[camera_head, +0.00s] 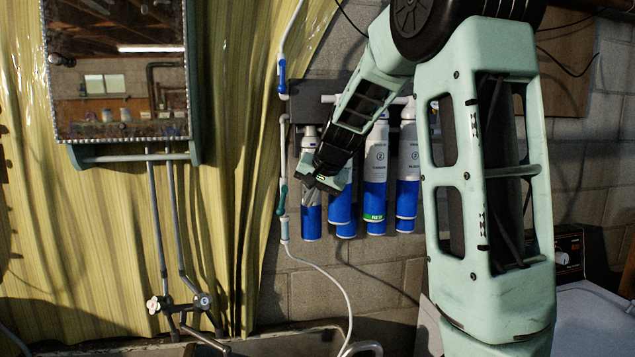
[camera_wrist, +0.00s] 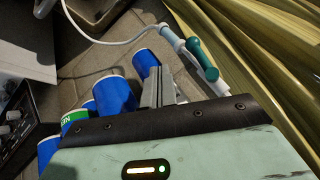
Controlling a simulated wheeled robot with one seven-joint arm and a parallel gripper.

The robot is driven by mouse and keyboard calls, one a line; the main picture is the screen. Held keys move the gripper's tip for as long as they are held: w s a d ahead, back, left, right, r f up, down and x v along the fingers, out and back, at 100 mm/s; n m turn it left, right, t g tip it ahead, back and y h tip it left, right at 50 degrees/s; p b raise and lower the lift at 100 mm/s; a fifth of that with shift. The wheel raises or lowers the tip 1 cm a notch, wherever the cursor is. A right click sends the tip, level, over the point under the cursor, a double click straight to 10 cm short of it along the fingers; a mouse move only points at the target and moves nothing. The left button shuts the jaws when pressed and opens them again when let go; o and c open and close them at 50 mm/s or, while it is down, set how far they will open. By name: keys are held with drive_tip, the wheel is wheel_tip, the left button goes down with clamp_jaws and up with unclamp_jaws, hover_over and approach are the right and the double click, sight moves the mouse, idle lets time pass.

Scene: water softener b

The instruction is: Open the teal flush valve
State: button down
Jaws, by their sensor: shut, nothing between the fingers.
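The teal flush valve (camera_head: 282,200) is on the thin white pipe at the left of the filter cartridges in the head view. In the wrist view its teal handle (camera_wrist: 203,58) lies along the white pipe, up and right of my fingers. My gripper (camera_head: 308,200) is shut and empty, just right of the valve, in front of the leftmost blue-and-white cartridge. In the wrist view the gripper's grey fingers (camera_wrist: 163,82) are together, with a visible gap to the teal handle.
Several blue-and-white cartridges (camera_head: 375,185) hang close behind and right of my gripper. A blue valve (camera_head: 282,75) is higher on the same pipe. A white hose (camera_head: 330,280) runs down from the teal valve. A yellow-green curtain (camera_head: 235,190) hangs at the left.

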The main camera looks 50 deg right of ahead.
sight(284, 212)
drive_tip(key=w, duration=0.1)
drive_tip(key=w+a+f+p, duration=0.1)
drive_tip(key=w, duration=0.1)
drive_tip(key=w+f+p, duration=0.1)
drive_tip(key=w, duration=0.1)
drive_tip(key=shift+a+f, duration=0.2)
drive_tip(key=shift+a, duration=0.05)
drive_tip(key=shift+w+a+f+b, duration=0.1)
drive_tip(key=shift+w+f+b, duration=0.15)
drive_tip(key=shift+b, duration=0.65)
drive_tip(key=shift+a+y+b, duration=0.1)
drive_tip(key=shift+y+b, duration=0.2)
drive_tip(key=shift+b, duration=0.15)
drive_tip(key=shift+w+a+r+t+b, duration=0.1)
drive_tip(key=shift+w+a+t+b, duration=0.1)
drive_tip(key=shift+t+b, duration=0.15)
